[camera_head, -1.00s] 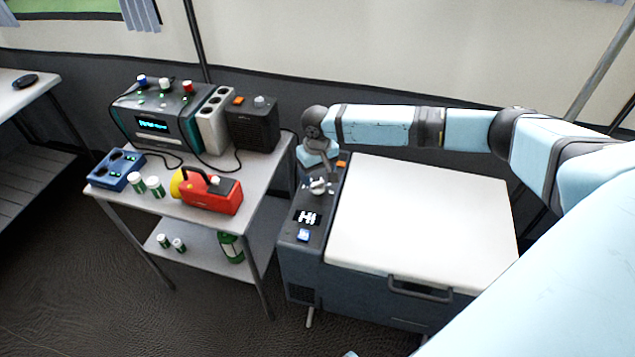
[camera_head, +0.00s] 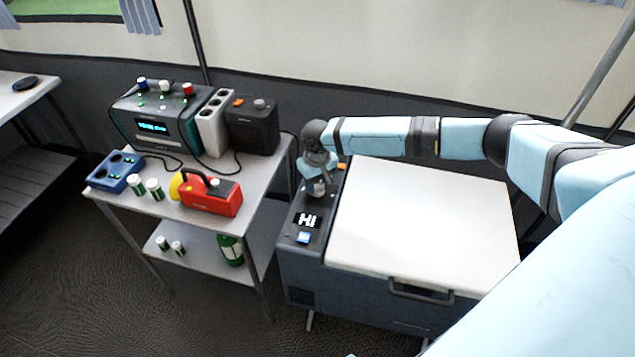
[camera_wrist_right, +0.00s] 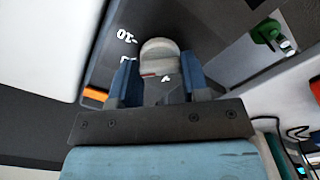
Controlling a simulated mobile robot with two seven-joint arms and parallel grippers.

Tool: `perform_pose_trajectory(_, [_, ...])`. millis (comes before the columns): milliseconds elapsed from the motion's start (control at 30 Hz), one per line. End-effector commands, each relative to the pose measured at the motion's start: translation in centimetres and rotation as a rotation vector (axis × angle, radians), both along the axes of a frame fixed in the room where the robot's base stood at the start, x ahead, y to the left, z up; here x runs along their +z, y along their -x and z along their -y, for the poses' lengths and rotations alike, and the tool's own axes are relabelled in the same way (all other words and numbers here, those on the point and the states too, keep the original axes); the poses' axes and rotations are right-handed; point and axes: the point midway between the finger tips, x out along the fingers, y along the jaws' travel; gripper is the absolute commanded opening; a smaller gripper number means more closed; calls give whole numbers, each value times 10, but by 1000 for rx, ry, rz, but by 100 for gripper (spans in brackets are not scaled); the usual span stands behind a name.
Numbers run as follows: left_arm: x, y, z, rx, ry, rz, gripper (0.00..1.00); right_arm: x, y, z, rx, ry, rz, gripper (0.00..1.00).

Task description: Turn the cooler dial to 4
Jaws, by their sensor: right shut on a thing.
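The cooler (camera_head: 430,215) has a white lid and a dark control panel on its left side. The panel's display (camera_head: 307,220) reads what looks like "HI", and a blue-lit switch (camera_head: 303,238) sits below it. My right gripper (camera_head: 318,190) points down at the panel, over the dial, and mostly hides it in the head view. In the right wrist view, the round grey dial (camera_wrist_right: 159,50) lies between the two blue fingers of my right gripper (camera_wrist_right: 160,78), which is shut on it. Printed marks including "-10" show beside it; the dial's exact setting cannot be read. My left gripper is not in view.
An orange part (camera_head: 341,166) sits on the panel behind the gripper. Left of the cooler, a metal table (camera_head: 262,197) holds a red lantern (camera_head: 212,196), a blue box (camera_head: 115,171), a dark speaker-like box (camera_head: 252,125) and small bottles.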

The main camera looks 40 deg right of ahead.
Motion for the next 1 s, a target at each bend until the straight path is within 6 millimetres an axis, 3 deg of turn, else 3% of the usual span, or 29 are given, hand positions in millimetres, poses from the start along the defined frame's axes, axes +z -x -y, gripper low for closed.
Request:
perform_pose_trajectory(367, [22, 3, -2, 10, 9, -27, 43, 6, 2, -1, 147, -1, -5, 19])
perform_pose_trajectory(1000, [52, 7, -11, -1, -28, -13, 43, 2, 1, 0, 738, -1, -2, 19])
